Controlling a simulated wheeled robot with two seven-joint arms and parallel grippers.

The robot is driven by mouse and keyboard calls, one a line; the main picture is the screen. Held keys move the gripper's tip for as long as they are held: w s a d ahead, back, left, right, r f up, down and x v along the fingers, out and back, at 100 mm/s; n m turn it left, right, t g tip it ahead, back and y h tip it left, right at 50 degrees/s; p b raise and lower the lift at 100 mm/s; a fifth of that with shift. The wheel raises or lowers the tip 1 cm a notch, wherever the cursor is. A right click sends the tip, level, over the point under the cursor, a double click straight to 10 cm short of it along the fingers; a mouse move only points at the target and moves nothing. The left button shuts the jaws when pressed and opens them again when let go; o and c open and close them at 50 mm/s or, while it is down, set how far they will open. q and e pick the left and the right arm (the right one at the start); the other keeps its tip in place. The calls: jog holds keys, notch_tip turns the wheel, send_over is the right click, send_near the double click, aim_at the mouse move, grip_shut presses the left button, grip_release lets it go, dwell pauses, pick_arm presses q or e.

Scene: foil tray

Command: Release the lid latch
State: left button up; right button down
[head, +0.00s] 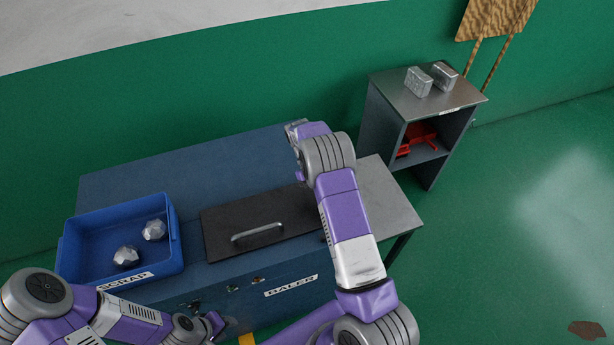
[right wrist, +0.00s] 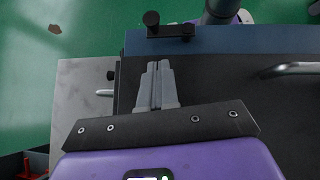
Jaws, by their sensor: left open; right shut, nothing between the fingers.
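The baler's dark flat lid (head: 240,225) lies shut on the blue body, with a grey bar handle (head: 257,232). The handle also shows at the right of the right wrist view (right wrist: 292,69). There, a black lever with a round knob (right wrist: 172,31) stands by the baler's front edge, and a small silver pin (right wrist: 104,93) sticks out beside the lid's side edge. I cannot tell which is the latch. My right gripper (right wrist: 158,68) is shut and empty over the lid's side, apart from the lever; my arm hides it in the head view. My left gripper (head: 213,324) is open, low before the baler front.
A blue scrap bin (head: 172,240) with two foil balls (head: 126,256) stands left of the lid. A grey side table (head: 392,205) adjoins the baler's right. A shelf cabinet (head: 395,88) behind bears two silver blocks (head: 419,82) and holds a red object (head: 420,136).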

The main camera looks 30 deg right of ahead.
jog(key=p+v, duration=0.1)
jog(key=v, duration=0.7)
jog(key=shift+r+p, duration=0.3)
dwell(0.3)
